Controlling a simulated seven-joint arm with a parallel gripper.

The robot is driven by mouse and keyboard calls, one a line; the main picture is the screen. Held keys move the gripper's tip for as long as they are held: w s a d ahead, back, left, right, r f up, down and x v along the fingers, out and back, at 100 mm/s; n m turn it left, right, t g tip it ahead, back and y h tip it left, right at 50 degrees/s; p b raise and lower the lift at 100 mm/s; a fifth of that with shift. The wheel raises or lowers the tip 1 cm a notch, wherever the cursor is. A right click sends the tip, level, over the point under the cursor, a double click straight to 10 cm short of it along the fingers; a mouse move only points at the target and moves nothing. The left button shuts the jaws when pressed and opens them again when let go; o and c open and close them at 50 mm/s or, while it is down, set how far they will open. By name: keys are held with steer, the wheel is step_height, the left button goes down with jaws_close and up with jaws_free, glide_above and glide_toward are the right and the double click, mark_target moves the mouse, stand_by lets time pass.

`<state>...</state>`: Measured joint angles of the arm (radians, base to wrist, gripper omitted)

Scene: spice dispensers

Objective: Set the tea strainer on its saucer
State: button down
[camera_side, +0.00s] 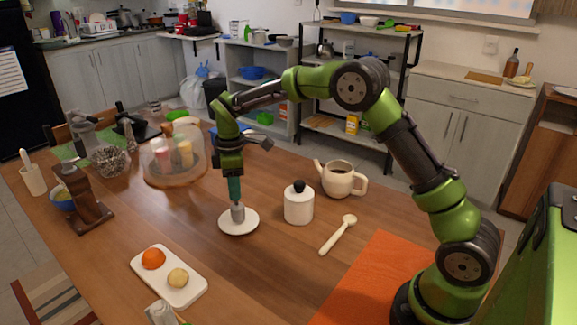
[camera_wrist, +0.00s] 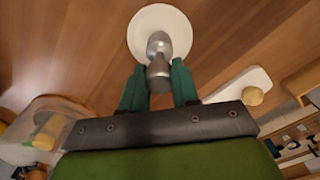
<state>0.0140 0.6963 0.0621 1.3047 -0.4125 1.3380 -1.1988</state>
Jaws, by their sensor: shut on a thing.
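The tea strainer (camera_side: 238,213) is a small grey metal piece, upright in the side view. My gripper (camera_side: 235,190) points down and is shut on its upper part. In the wrist view the strainer (camera_wrist: 159,46) lies between the green fingers of my gripper (camera_wrist: 158,76). The white round saucer (camera_side: 238,228) is on the table directly under the strainer; it also shows in the wrist view (camera_wrist: 144,20). The strainer's lower end appears at the saucer's middle. I cannot tell whether it touches the saucer or hovers just above it.
A white tray (camera_side: 188,291) with fruit is in front left. A glass dome (camera_side: 154,160) stands behind left. Bare table surrounds the saucer.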

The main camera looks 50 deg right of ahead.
steer(key=shift+f, duration=0.15)
steer(key=c, duration=0.8)
jaws_free()
steer(key=shift+c, duration=0.2)
